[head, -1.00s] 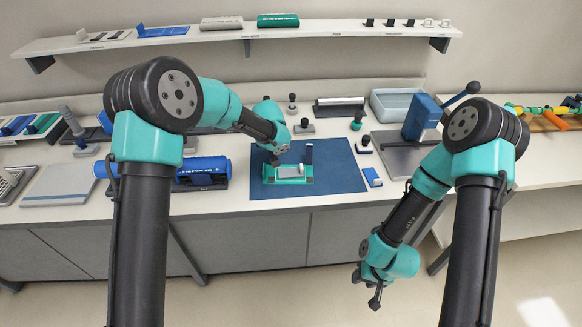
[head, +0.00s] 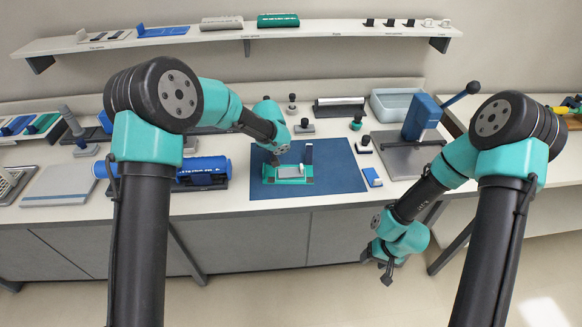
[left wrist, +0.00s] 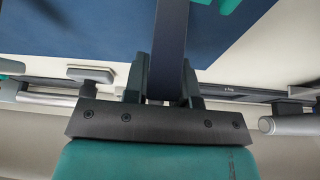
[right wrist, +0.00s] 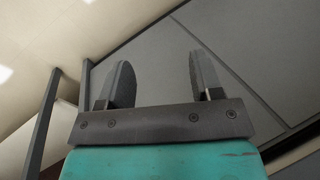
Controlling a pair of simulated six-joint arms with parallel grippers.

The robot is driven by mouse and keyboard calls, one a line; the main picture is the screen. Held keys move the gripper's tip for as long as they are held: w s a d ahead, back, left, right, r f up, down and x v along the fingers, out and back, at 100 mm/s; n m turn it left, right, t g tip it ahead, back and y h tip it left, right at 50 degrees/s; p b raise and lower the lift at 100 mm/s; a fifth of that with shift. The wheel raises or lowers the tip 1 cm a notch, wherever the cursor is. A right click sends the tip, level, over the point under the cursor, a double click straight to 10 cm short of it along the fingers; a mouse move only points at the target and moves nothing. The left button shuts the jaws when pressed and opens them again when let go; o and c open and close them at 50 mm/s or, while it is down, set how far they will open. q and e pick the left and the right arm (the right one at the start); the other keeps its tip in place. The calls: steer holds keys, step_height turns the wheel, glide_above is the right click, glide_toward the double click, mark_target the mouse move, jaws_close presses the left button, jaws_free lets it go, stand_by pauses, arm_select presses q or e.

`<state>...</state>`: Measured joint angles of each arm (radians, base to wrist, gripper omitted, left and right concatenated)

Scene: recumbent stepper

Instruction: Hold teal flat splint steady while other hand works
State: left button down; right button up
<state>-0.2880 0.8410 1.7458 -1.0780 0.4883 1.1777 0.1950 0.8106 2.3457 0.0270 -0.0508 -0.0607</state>
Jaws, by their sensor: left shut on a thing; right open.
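My left gripper (head: 274,160) is at the splint's left end. In the left wrist view its fingers (left wrist: 165,88) are shut on a dark blue bar (left wrist: 171,45); whether the bar is fixed to the splint cannot be told. A teal edge shows at the top there. My right gripper (head: 386,275) hangs low before the counter front, open and empty between its fingers (right wrist: 155,85) in the right wrist view.
A small blue and white block (head: 372,177) lies at the mat's right edge. A blue lever press (head: 422,118) stands right of the mat. A blue cylinder (head: 205,166) lies to the left. Dark-knobbed stamps stand behind the mat. The mat's right half is clear.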

mark_target(301, 166)
steer(key=w+d+r+g+y, duration=0.1)
steer(key=w+d+r, duration=0.4)
steer(key=d+r, duration=0.3)
steer(key=w+d+r, duration=0.4)
steer(key=d+r, duration=0.2)
steer(key=r, duration=0.3)
steer(key=w+a+r+n, duration=0.2)
steer(key=w+a+n, duration=0.1)
steer(key=a, duration=0.1)
steer(key=w+a+r+n, duration=0.2)
steer(key=w+a+n, duration=0.2)
steer(key=a, duration=0.1)
steer(key=w+a+r+n, duration=0.1)
steer(key=w+a+n, duration=0.2)
steer(key=w+a, duration=0.1)
steer(key=shift+a+r, duration=0.4)
steer(key=shift+a, duration=0.1)
steer(key=w+a+r+n, duration=0.2)
steer(key=a+n, duration=0.3)
steer(key=a, duration=0.4)
steer(key=w+a+r+n, duration=0.3)
steer(key=a+n, duration=0.3)
steer(key=a, duration=0.3)
steer(key=shift+a+r+h, duration=0.25)
steer(key=shift+r+h, duration=0.05)
steer(key=shift+r, duration=0.6)
steer(key=shift+f, duration=0.15)
steer(key=shift+x, duration=5.85)
